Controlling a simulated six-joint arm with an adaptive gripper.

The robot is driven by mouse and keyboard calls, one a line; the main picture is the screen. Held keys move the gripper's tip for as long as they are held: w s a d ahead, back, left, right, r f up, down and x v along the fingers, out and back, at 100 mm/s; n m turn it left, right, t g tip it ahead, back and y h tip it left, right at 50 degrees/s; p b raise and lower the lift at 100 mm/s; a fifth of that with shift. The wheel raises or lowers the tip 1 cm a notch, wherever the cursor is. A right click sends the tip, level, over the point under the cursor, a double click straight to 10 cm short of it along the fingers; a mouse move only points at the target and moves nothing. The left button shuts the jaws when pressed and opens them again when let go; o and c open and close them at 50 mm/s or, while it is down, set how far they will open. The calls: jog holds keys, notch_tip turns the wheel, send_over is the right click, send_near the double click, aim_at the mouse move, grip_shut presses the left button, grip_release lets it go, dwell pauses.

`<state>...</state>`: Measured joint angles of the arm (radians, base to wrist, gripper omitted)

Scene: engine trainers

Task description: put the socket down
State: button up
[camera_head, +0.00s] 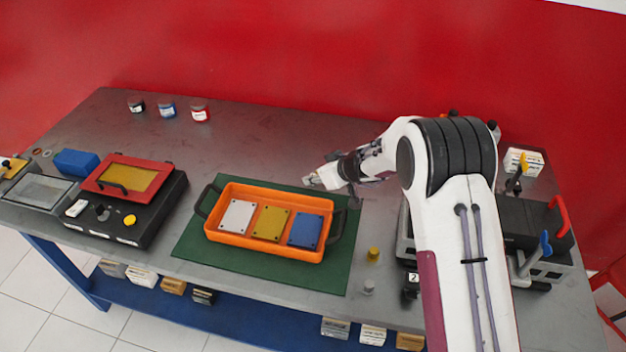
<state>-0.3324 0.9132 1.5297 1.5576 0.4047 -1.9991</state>
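My gripper (314,181) is above the back right edge of the green mat (190,245), behind the orange tray. It is small in the view and seen from behind my arm, so I cannot tell whether its fingers are open or shut. No socket shows clearly between them. A small yellow cylinder (374,254) stands on the grey bench right of the mat, and a small grey cylinder (368,286) stands in front of it. I cannot tell whether either is a socket.
The orange tray (235,242) holds white, yellow and blue plates. A black box with a red-framed lid (128,178) and a blue block (76,162) are at left. Three small jars (167,110) stand at the back. Black equipment (530,225) is at right. The back middle bench is clear.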

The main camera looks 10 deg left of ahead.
jog(key=shift+x, duration=0.9)
grip_shut()
